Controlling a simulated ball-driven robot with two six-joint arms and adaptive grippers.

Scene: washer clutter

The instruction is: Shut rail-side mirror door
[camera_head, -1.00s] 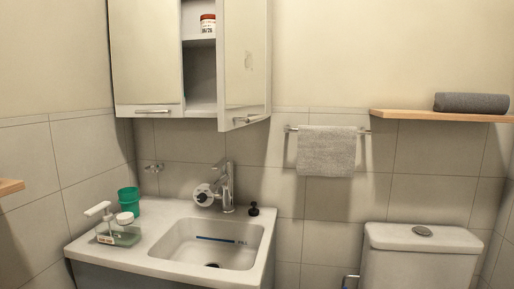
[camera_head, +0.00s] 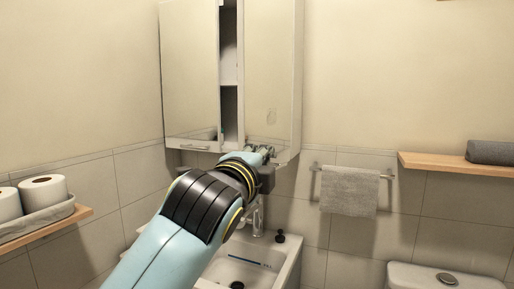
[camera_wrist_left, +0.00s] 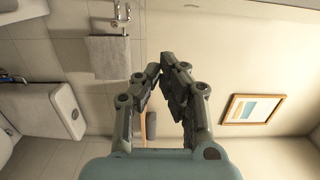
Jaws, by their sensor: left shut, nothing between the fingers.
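The mirror cabinet hangs on the back wall in the head view. Its rail-side mirror door (camera_head: 268,85), on the right, stands ajar, with a narrow dark gap (camera_head: 229,110) at its left edge showing the inside. The other mirror door (camera_head: 190,75) is flat against the cabinet. My left gripper (camera_head: 268,152) is at the bottom of the rail-side door, shut and empty, hiding part of its lower edge and handle. I cannot tell whether it touches the door. The left wrist view shows its fingers (camera_wrist_left: 166,72) together with nothing between them. My right gripper is not in view.
A grey towel (camera_head: 349,190) hangs on the rail right of the cabinet. A wooden shelf (camera_head: 440,166) holds a rolled towel (camera_head: 492,152). The sink (camera_head: 245,270) and its tap stand below my arm. Toilet rolls (camera_head: 42,189) sit on a shelf at the left.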

